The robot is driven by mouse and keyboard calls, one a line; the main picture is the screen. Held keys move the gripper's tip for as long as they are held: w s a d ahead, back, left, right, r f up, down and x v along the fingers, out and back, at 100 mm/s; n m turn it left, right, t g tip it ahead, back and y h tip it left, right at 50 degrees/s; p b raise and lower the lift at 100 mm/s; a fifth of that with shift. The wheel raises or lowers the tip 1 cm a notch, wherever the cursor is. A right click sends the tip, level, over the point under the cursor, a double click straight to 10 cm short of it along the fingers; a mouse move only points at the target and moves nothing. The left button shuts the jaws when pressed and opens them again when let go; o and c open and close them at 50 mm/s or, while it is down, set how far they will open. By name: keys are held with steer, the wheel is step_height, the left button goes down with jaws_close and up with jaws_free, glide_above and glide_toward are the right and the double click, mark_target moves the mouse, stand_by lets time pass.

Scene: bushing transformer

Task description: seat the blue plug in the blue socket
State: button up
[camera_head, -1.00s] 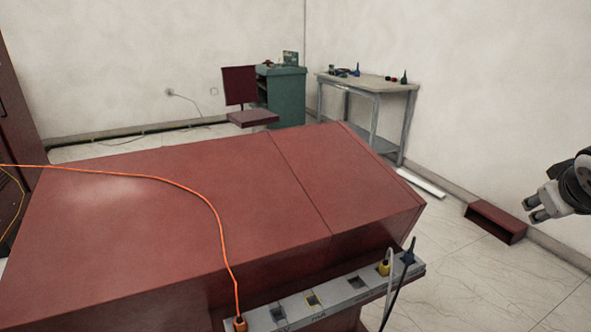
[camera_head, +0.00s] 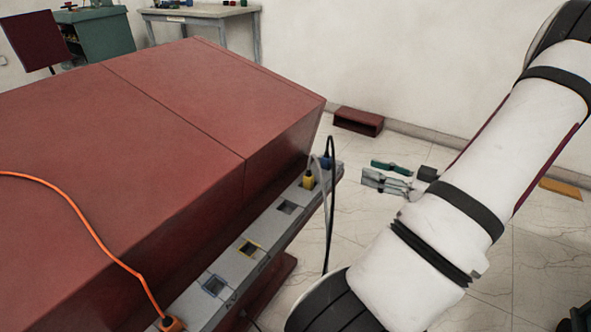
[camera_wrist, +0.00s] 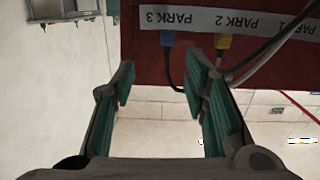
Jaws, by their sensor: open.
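The blue plug (camera_head: 326,161) stands at the far end of the grey socket strip, with a dark cable. In the wrist view the blue plug (camera_wrist: 167,41) is by the label PARK 3, ahead of the fingers. The blue-rimmed socket (camera_head: 214,285) is empty, at the near part of the strip. My gripper (camera_head: 378,174) is open and empty, to the right of the blue plug and apart from it. In the wrist view my gripper (camera_wrist: 160,84) shows its two green-padded fingers spread, with the dark cable passing close to the right finger.
A yellow plug (camera_head: 308,182) with a grey cable stands right beside the blue plug. A yellow-rimmed socket (camera_head: 248,248) is empty. An orange plug (camera_head: 172,323) sits at the near end. The red cabinet (camera_head: 160,120) flanks the strip; open floor lies to its right.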

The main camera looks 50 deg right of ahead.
mark_target(330, 159)
steer(key=shift+t, duration=0.3)
steer(key=w, duration=0.2)
steer(key=w+a+b, duration=0.1)
steer(key=w, duration=0.2)
steer(key=w+a+b, duration=0.1)
steer(key=w, duration=0.1)
steer(key=shift+w+f, duration=0.2)
steer(key=shift+w, duration=0.15)
steer(key=shift+w+b, duration=1.15)
steer(key=shift+w, duration=1.65)
jaws_close()
